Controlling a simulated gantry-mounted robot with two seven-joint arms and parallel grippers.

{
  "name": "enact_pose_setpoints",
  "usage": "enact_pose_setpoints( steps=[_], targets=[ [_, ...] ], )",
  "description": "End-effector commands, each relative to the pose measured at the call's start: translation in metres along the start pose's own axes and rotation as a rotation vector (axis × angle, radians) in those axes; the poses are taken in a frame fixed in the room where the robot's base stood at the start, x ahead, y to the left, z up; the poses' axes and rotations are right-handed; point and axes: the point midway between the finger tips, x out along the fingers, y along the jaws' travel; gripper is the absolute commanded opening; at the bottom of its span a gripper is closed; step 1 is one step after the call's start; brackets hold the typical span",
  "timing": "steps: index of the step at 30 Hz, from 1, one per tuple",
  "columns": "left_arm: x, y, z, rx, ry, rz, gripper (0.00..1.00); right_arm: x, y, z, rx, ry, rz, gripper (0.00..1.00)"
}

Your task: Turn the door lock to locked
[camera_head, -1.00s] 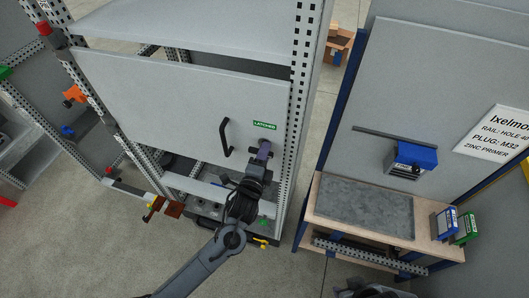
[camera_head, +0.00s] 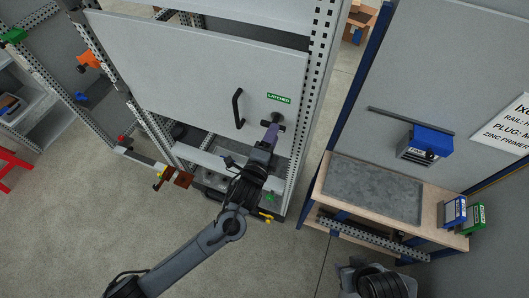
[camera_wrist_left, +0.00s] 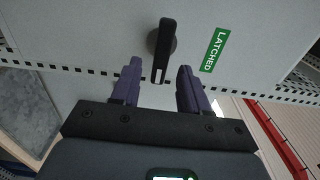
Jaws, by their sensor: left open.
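The door lock (camera_head: 277,116) is a small black lever on the light grey cabinet door (camera_head: 190,75), beside a green LATCHED label (camera_head: 279,98). In the left wrist view the lock (camera_wrist_left: 164,42) is a round base with a lever running down the picture, toward my fingers. My left gripper (camera_head: 271,133) is just below the lock in the head view. In the left wrist view its purple fingers (camera_wrist_left: 159,70) are open, one on each side of the lever's end. I cannot tell whether they touch it. My right gripper is not in view.
A black pull handle (camera_head: 238,108) stands out from the door left of the lock. A perforated post (camera_head: 318,70) runs along the door's right edge. A workbench (camera_head: 375,190) with a grey mat stands to the right. Open floor lies in front.

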Motion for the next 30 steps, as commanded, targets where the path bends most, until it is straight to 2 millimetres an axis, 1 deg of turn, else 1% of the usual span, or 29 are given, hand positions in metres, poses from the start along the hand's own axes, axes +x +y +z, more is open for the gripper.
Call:
enact_pose_setpoints(
  steps=[1,6,12,18,30],
  targets=[
    [-0.010,0.003,0.000,0.001,0.001,0.002,0.45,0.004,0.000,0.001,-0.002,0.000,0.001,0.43],
    [-0.038,0.003,-0.001,0.000,0.002,0.001,0.45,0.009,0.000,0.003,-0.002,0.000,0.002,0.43],
    [-0.060,0.002,0.000,0.001,0.001,0.002,0.45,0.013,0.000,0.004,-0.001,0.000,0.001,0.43],
    [-0.068,0.000,0.000,0.001,0.000,0.001,0.45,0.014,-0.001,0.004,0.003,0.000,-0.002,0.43],
    [-0.068,0.001,0.000,0.001,0.000,0.002,0.45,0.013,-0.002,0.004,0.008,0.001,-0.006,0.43]
  ],
)
